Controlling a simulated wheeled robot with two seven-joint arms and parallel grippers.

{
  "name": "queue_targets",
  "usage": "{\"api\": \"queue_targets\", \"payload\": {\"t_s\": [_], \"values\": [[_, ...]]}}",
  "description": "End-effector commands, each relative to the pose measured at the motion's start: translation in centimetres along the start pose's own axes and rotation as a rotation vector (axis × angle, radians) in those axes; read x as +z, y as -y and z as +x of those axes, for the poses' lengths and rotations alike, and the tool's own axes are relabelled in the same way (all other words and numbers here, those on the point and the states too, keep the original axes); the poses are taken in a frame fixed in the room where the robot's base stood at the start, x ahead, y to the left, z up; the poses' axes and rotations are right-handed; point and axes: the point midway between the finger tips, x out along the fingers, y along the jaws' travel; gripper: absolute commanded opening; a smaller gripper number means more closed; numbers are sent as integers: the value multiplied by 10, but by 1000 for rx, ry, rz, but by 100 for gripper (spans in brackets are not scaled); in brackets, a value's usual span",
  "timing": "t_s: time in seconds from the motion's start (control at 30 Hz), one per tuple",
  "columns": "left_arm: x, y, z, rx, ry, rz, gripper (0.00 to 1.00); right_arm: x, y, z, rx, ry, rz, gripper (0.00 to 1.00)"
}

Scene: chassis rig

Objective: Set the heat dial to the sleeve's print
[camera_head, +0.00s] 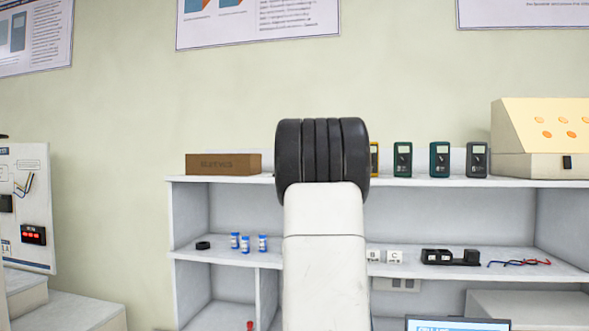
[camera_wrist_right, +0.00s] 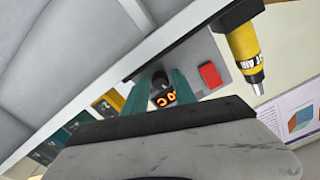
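In the right wrist view, my right gripper (camera_wrist_right: 160,84) points at a grey unit (camera_wrist_right: 203,50) with its two teal fingers apart. A small black round knob (camera_wrist_right: 159,78), which looks like the heat dial, shows between the fingertips; I cannot tell whether they touch it. Orange lit characters (camera_wrist_right: 165,97) show just below the knob, too small and partly hidden to read fully. A yellow and black hot air tool (camera_wrist_right: 243,55) is at the right of the unit. I cannot make out the sleeve or its print. My left gripper is not in view.
A red block (camera_wrist_right: 210,75) is beside the right finger. In the head view, my own arm hides the middle of the white shelf (camera_head: 225,259). Meters (camera_head: 440,160), a brown box (camera_head: 222,164) and a sloped panel (camera_head: 545,135) stand on top; blue-and-white jars (camera_head: 245,244) stand below.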

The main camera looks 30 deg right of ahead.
Motion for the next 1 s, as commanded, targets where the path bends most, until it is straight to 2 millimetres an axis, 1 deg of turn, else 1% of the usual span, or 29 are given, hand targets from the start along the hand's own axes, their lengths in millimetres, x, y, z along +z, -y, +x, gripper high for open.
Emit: {"api": "queue_targets", "payload": {"t_s": [0.17, 0.27, 0.5, 0.6, 0.77, 1.0], "values": [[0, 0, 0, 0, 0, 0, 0, -1, 2, -9, -3, -1, 3, 32], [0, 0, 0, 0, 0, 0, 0, -1, 2, -21, -4, 0, 4, 32], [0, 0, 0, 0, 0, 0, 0, 0, 1, -58, -4, 2, 7, 32], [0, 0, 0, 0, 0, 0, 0, 0, 0, -68, -2, 0, 6, 32], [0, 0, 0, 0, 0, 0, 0, 0, 0, -77, 0, 1, 3, 32], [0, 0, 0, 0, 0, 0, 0, 0, 0, -78, 1, 1, 0, 32]]}}
